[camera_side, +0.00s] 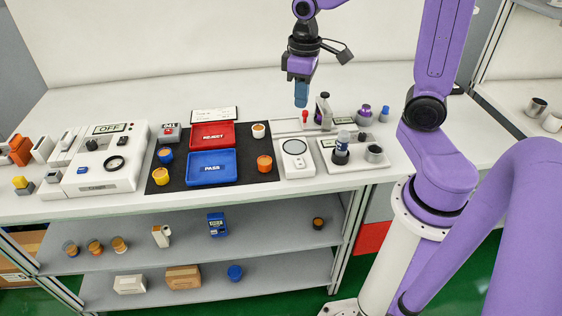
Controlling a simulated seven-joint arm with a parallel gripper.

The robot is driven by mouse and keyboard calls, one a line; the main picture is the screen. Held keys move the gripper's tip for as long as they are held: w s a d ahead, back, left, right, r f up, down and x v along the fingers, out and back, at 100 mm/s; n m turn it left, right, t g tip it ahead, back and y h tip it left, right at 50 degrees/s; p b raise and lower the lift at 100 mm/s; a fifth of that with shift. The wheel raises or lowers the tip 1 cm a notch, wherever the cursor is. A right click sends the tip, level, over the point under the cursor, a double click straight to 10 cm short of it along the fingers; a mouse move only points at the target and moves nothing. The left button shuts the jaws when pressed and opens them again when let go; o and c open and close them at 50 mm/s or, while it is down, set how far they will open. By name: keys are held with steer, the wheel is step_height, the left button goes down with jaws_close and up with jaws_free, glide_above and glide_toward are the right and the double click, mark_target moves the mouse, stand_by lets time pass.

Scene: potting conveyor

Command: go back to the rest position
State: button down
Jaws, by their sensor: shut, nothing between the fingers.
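My gripper (301,95) hangs above the back right part of the white bench (345,82). Its blue fingertips point down and are shut, with nothing held. It appears above the area of a grey upright device (323,111) and a small red-topped item (305,116). My purple arm reaches in from the right side of the picture. The rest position itself is not marked in view.
A red REJECT tray (232,125) and a blue PASS tray (190,182) lie on a black mat (215,157) with several small cups. A white scale (294,150) and a holder plate (352,165) stand right. A white OFF machine (130,178) stands left.

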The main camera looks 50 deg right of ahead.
steer(key=s+a+n, duration=0.4)
steer(key=s, duration=0.5)
steer(key=s+a+n, duration=0.4)
steer(key=s, duration=0.5)
steer(key=shift+s+a+f+n, duration=0.15)
steer(key=shift+a+f+n, duration=0.15)
steer(key=shift+a+f, duration=0.15)
